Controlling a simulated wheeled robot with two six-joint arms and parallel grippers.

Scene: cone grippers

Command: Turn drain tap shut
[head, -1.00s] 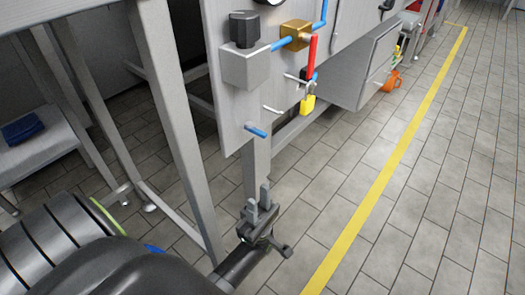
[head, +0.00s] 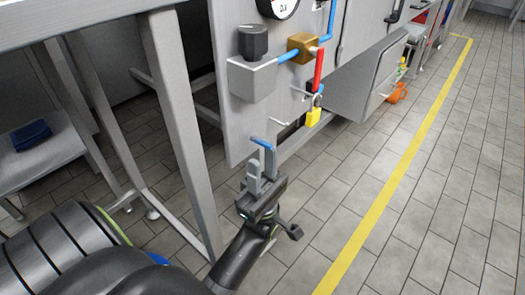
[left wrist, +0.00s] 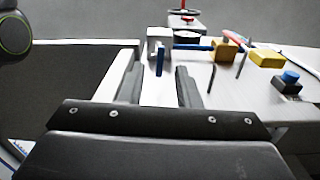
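A small blue lever (head: 262,143), which looks like the drain tap handle, sticks out low on the grey panel (head: 237,125). It also shows in the left wrist view (left wrist: 160,60), ahead of and between the finger lines. My left gripper (head: 262,160) is open and empty, fingers pointing up, just below and close to the lever. In the left wrist view its two fingers (left wrist: 157,80) stand well apart. In the head view one fingertip overlaps the lever; I cannot tell whether they touch. My right gripper is not in view.
Above the lever are a grey box with a black knob (head: 253,42), a brass block (head: 303,46), a red handle (head: 319,68) and a yellow padlock (head: 314,116). A table leg (head: 180,125) stands left of my gripper. Tiled floor with a yellow line (head: 400,165) lies clear at right.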

